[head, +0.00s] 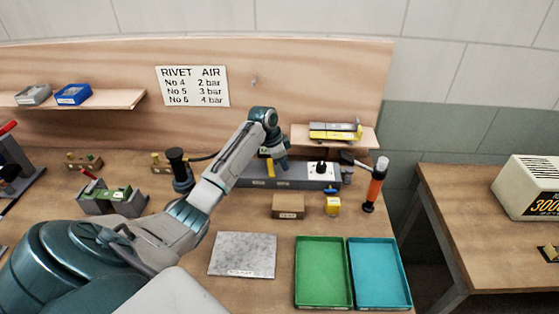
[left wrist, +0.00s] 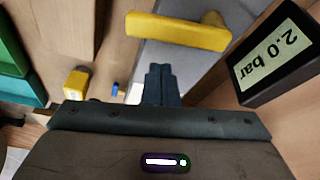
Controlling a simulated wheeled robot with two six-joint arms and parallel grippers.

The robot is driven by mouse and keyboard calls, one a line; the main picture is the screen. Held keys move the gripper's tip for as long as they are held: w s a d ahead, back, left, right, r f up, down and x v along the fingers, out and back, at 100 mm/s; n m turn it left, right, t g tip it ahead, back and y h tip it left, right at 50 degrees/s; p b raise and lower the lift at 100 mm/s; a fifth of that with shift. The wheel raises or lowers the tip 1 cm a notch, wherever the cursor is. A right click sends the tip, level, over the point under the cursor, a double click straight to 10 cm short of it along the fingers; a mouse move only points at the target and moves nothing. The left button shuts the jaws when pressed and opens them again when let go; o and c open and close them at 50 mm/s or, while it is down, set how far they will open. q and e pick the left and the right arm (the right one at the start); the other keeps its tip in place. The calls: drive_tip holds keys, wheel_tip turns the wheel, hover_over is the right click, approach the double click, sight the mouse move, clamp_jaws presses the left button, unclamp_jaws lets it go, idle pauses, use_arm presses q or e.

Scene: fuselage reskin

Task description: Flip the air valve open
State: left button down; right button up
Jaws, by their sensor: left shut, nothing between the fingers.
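The yellow lever of the air valve (left wrist: 180,30) lies across a grey surface just beyond my fingers in the left wrist view. In the head view a yellow lever (head: 270,167) shows at the grey valve unit (head: 295,175) along the back of the bench. My left gripper (head: 284,164) is over this unit, pointing down. In the left wrist view its fingers (left wrist: 160,80) are shut and empty, with a visible gap to the lever. A black display (left wrist: 277,55) beside the lever reads 2.0 bar. My right gripper is not in view.
A brown box (head: 288,206), a small yellow block (head: 333,207) and an orange-and-black tool (head: 375,185) stand in front and right. A green tray (head: 323,273), a blue tray (head: 379,273) and a grey plate (head: 242,256) lie nearer. A wall sign (head: 193,86) lists rivet pressures.

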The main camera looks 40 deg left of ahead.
use_arm(q)
drive_tip(key=r+b, duration=0.2)
drive_tip(key=shift+w+d+r, duration=0.1)
drive_tip(key=shift+w+r, duration=0.2)
drive_tip(key=shift+w, duration=0.1)
drive_tip(key=b+v, duration=0.2)
drive_tip(key=v, duration=0.5)
